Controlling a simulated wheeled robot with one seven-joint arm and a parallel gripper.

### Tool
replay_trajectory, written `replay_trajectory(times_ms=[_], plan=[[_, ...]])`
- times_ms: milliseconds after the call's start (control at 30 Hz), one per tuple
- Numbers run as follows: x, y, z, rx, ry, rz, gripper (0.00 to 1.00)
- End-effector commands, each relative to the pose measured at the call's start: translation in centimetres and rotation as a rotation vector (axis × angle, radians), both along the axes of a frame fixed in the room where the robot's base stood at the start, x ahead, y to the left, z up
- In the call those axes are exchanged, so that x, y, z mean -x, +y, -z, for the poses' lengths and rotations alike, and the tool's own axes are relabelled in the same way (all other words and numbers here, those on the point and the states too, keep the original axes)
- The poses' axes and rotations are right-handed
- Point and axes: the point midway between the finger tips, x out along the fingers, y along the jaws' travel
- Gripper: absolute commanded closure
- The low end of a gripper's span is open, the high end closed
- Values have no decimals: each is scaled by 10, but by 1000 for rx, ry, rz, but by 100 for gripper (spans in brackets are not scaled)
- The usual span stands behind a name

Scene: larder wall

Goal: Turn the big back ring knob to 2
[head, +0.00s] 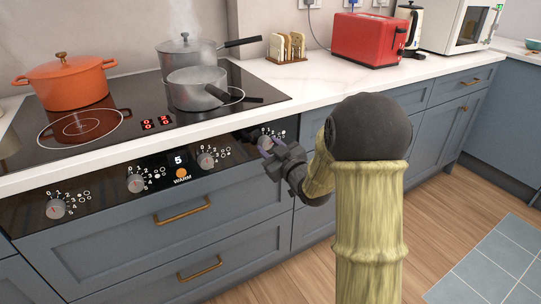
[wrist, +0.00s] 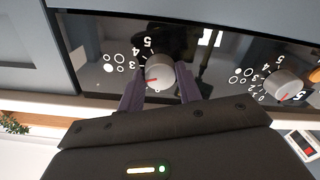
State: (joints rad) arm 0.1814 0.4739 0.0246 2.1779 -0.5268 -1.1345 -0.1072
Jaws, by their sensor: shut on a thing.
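The control strip under the hob has several grey knobs with printed number scales. My gripper (head: 277,155) is at the rightmost knob (head: 265,142). In the wrist view my gripper (wrist: 159,88) has a dark finger on each side of this knob (wrist: 158,72), shut on it. The knob's red mark points to the lower left in that view. The numbers 5, 4 and 3 show beside it; the lower numbers are hidden by a finger.
The hob (head: 140,120) carries an orange pot (head: 68,82), a steaming steel pot (head: 187,50) and a saucepan (head: 196,88). Drawer handles (head: 183,209) stick out below.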

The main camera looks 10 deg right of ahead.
Motion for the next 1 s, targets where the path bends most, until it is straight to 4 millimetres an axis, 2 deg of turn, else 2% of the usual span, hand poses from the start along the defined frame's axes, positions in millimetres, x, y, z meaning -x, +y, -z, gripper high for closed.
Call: replay_trajectory(times_ms=[33, 333, 833, 867, 933, 967, 1000], plan=[[0, 0, 5, 31, -8, 1, 88], [0, -1, 3, 158, -47, 1, 88], [0, 0, 2, 180, -53, 1, 88], [0, 0, 2, 180, -53, 0, 62], [0, 0, 2, 179, -53, 0, 48], [0, 0, 1, 179, -53, 0, 44], [0, 1, 1, 179, -54, -1, 44]])
